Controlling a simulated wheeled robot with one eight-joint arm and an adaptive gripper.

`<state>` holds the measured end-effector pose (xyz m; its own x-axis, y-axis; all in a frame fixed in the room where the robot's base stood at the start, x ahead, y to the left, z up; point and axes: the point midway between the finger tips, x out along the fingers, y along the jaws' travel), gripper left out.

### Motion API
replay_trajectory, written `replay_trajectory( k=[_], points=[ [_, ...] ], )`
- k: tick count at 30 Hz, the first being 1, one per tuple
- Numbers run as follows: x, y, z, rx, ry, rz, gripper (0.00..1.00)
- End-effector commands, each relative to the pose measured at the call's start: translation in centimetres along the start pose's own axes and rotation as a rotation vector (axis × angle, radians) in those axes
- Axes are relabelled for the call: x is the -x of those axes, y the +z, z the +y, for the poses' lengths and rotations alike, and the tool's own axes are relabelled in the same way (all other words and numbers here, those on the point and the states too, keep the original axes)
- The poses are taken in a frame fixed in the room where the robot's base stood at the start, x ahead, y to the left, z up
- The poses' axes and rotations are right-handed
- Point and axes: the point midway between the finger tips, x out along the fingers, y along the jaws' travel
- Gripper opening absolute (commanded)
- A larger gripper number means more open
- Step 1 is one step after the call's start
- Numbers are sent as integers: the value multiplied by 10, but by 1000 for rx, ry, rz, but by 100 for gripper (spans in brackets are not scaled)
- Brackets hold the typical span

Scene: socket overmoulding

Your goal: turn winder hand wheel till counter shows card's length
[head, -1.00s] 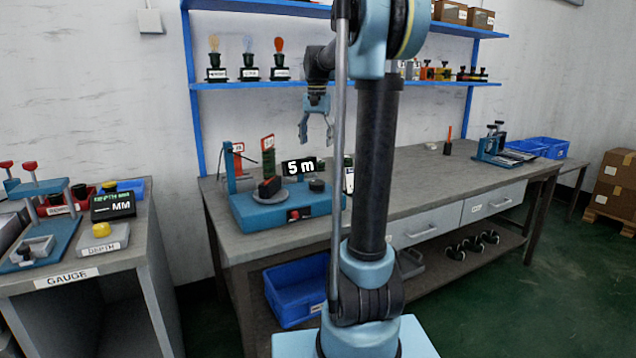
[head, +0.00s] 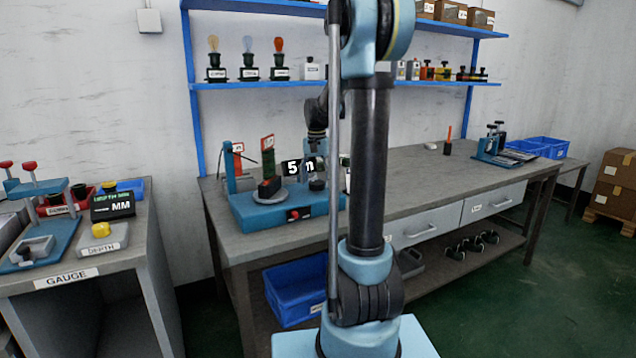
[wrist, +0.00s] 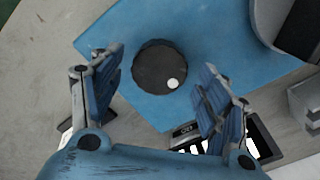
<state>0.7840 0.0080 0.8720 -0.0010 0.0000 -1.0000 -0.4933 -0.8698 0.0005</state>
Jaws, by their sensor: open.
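The winder is a blue base (head: 257,214) on the bench with a reel and upright posts at its left. Its counter (head: 291,167) shows white characters on black, "5" and "m", partly covered by my gripper. The dark round hand wheel (head: 317,184) sits at the base's right end. In the wrist view the hand wheel (wrist: 158,66) has a white spot near its rim and lies between my open fingers. My gripper (wrist: 158,90) is open above the wheel, with no visible contact. A display (wrist: 205,145) is partly hidden behind a finger. I cannot make out the card's length.
A shelf (head: 340,84) with bulbs and small parts runs above the bench. A gauge table (head: 60,262) stands at the left, and a blue bin (head: 297,290) is below the bench.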

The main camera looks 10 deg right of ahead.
Motion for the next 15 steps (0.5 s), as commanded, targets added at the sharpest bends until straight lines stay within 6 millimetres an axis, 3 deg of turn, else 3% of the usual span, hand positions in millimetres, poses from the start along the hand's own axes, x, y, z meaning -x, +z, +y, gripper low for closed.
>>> replay_trajectory(
  k=[11, 12, 15],
  points=[
    [-6, 0, 0, 0, 0, 0, 69],
    [-6, 0, 0, 0, 0, 0, 67],
    [-6, 0, 0, 0, 0, 0, 44]
  ],
)
